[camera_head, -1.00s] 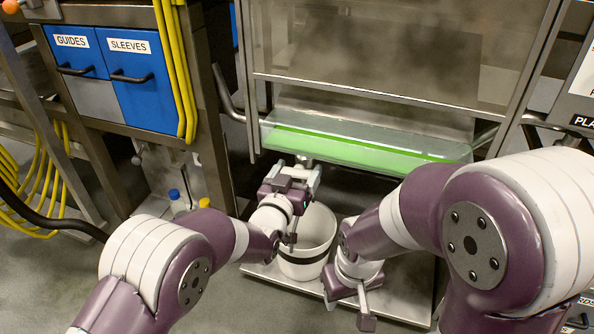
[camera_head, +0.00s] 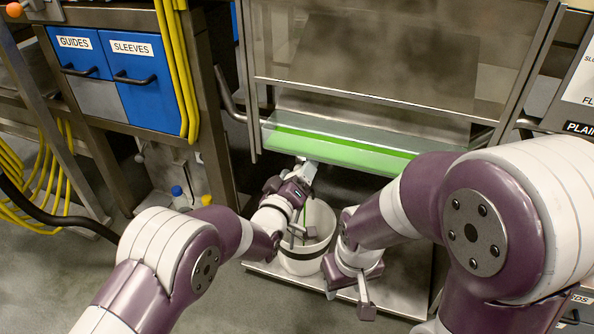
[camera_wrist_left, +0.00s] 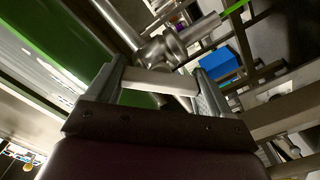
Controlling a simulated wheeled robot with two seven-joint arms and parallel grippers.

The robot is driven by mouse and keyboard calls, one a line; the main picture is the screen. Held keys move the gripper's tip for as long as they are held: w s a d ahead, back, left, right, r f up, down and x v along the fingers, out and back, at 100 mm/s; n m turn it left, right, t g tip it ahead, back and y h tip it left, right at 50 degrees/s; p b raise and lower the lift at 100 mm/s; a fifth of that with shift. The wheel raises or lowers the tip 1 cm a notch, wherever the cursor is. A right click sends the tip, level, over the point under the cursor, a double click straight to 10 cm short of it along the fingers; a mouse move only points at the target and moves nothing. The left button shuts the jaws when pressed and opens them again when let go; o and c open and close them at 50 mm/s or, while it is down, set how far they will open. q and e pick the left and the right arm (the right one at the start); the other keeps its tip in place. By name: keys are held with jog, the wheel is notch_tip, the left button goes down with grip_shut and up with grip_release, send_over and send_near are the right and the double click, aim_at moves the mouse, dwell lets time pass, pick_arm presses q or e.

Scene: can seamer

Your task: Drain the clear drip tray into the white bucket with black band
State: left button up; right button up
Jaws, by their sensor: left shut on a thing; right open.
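The clear drip tray (camera_head: 350,155), holding green liquid, sits under the machine's window. The white bucket with black band (camera_head: 302,266) stands below it on a low metal platform, partly hidden by my arms. My left gripper (camera_head: 308,172) is under the tray's front edge, above the bucket. In the left wrist view, my left gripper (camera_wrist_left: 160,82) is shut on a pale bar-like handle beside a metal valve (camera_wrist_left: 163,48). A thin green stream (camera_wrist_left: 235,8) leaves the valve's spout; a green line also shows above the bucket. My right gripper (camera_head: 348,292) is open and empty, low beside the bucket.
The low platform (camera_head: 395,290) has bare room right of the bucket. A cabinet with blue drawers (camera_head: 148,92) and yellow hoses (camera_head: 180,70) stands at left. A small blue-capped bottle (camera_head: 178,197) stands near its foot. The machine's frame closes in the back.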

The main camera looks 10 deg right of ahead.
pick_arm(q)
jog(key=shift+w+a+r, duration=0.1)
jog(key=shift+r, duration=0.1)
dwell(0.3)
jog(key=o, duration=0.9)
jog(key=shift+o, duration=0.2)
jog(key=shift+f, duration=0.1)
